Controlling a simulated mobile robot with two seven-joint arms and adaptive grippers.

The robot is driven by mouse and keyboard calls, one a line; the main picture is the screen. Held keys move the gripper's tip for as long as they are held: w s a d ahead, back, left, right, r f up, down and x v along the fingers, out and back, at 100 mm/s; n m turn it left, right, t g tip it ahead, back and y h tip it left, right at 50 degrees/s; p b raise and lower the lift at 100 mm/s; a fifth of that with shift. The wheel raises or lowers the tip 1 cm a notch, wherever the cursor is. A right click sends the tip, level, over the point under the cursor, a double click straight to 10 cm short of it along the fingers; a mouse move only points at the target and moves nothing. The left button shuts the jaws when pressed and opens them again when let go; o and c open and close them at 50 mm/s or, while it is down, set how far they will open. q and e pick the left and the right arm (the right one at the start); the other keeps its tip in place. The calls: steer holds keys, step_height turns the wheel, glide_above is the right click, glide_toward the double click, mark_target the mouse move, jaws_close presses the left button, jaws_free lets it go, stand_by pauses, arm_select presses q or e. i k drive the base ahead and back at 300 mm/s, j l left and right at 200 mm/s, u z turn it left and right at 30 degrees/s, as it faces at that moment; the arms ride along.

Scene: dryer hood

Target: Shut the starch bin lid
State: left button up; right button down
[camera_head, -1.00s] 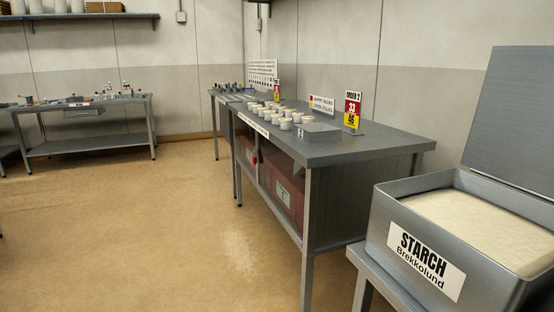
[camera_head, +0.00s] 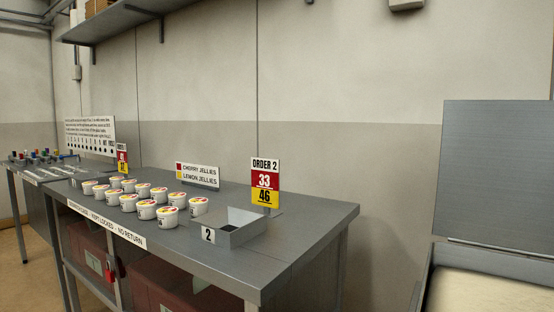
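The starch bin (camera_head: 424,290) is at the lower right, cut off by the frame's bottom and right edges. Its grey lid (camera_head: 497,170) stands open, upright behind the bin. Pale starch (camera_head: 485,295) shows inside the bin. The bin's labelled front is out of view. Neither of my grippers is in view.
A grey metal table (camera_head: 300,230) stands left of the bin, with several white cups (camera_head: 146,209), a small tray (camera_head: 240,229) marked 2 and an order 2 sign (camera_head: 265,182). A gap separates table and bin. A shelf (camera_head: 150,15) hangs on the wall above.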

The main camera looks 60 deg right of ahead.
mark_target(495, 189)
steer(key=i+z, duration=0.1)
steer(key=z, duration=0.3)
steer(key=i+z, duration=0.1)
steer(key=z, duration=0.25)
steer(key=i+j+z, duration=0.1)
steer(key=z, duration=0.3)
steer(key=j+z, duration=0.1)
steer(key=z, duration=2.1)
steer(key=i+j, duration=0.05)
steer(key=j, duration=0.05)
